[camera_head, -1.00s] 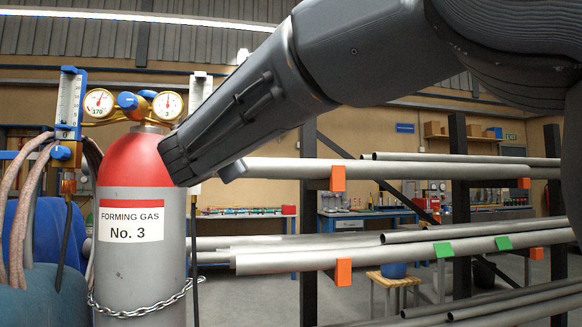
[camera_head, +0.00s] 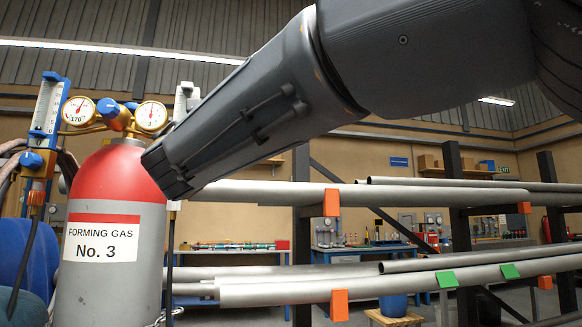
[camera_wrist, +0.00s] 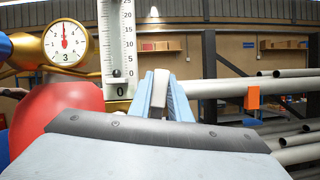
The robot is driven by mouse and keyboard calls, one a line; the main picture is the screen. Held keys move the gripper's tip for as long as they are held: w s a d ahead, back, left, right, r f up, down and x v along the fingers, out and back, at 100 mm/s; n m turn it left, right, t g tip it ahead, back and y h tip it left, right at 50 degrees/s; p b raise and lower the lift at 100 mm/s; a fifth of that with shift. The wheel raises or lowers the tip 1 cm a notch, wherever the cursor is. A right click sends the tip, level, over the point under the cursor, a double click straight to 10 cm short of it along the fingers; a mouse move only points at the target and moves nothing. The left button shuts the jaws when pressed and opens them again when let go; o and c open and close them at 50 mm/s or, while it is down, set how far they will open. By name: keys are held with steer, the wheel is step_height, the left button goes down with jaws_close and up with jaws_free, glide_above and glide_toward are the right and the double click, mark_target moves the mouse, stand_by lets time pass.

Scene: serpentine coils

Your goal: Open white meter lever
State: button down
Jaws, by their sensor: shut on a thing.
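The white meter (camera_wrist: 128,35) is an upright clear-and-white scale plate in the wrist view, with a small dark float near its zero mark. The lever's lower part is hidden by the fingers and my gripper's body. The fingertips are hidden in the head view.
A red-topped gas cylinder (camera_head: 107,215) stands left of my gripper, with a brass regulator and two gauges (camera_head: 152,116) above it. A blue meter (camera_head: 47,105) stands farther left with hoses. Racked grey pipes (camera_head: 400,195) run to the right.

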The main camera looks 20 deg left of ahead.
steer(key=shift+s+a+n+y, duration=0.1)
steer(key=shift+a+n+y, duration=0.2)
steer(key=shift+n, duration=0.4)
steer(key=shift+d, duration=0.1)
steer(key=c, duration=1.6)
jaws_free()
steer(key=shift+c, duration=0.2)
steer(key=shift+r+m, duration=0.1)
steer(key=shift+m, duration=0.2)
